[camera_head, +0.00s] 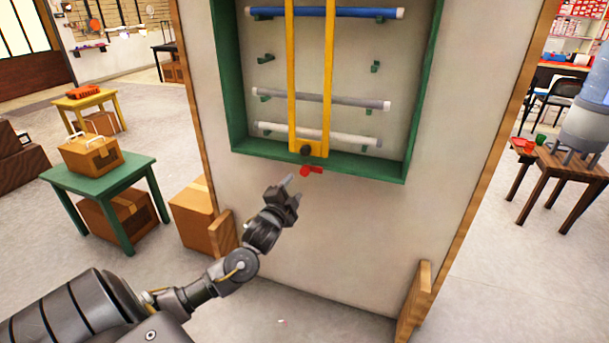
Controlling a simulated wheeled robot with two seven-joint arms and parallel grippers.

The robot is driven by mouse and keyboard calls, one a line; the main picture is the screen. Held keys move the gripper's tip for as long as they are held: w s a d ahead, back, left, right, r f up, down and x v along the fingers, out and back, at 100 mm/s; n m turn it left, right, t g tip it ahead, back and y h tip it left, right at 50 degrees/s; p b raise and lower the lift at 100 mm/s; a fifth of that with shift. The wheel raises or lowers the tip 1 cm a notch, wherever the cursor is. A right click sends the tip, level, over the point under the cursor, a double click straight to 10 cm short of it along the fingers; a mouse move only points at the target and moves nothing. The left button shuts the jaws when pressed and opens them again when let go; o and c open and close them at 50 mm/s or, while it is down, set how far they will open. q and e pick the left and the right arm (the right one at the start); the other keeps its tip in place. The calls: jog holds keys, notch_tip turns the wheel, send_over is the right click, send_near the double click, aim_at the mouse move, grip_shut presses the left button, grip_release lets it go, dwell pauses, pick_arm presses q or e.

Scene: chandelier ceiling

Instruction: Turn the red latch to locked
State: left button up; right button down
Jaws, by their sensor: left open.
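The red latch (311,170) is small and sits at the bottom edge of a green-framed rack (279,150) on a pale upright panel. It lies just below the foot of a yellow two-bar gate (308,146), beside a dark round knob (306,150). Its handle points roughly sideways to the right. My left gripper (291,184) is open and empty, a little below and left of the latch. Its fingers point up toward the latch and appear apart from it. My right gripper is not in view.
The rack holds a blue rod (340,12), a grey rod (358,102) and a white rod (345,135) behind the gate. A green table (104,180) with a box stands at left. A wooden table (570,169) stands at right. The panel below the rack is bare.

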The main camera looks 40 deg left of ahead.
aim_at(304, 173)
pick_arm(q)
jog(key=p+x, duration=0.1)
jog(key=x, duration=0.8)
jog(key=shift+w, duration=0.2)
jog(key=shift+w+a, duration=0.25)
jog(key=shift+w, duration=0.3)
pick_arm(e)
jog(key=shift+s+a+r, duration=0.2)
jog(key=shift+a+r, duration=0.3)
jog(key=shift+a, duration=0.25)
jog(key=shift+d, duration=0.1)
pick_arm(q)
jog(key=shift+c, duration=0.5)
jog(key=c, duration=0.9)
jog(key=shift+o, duration=0.2)
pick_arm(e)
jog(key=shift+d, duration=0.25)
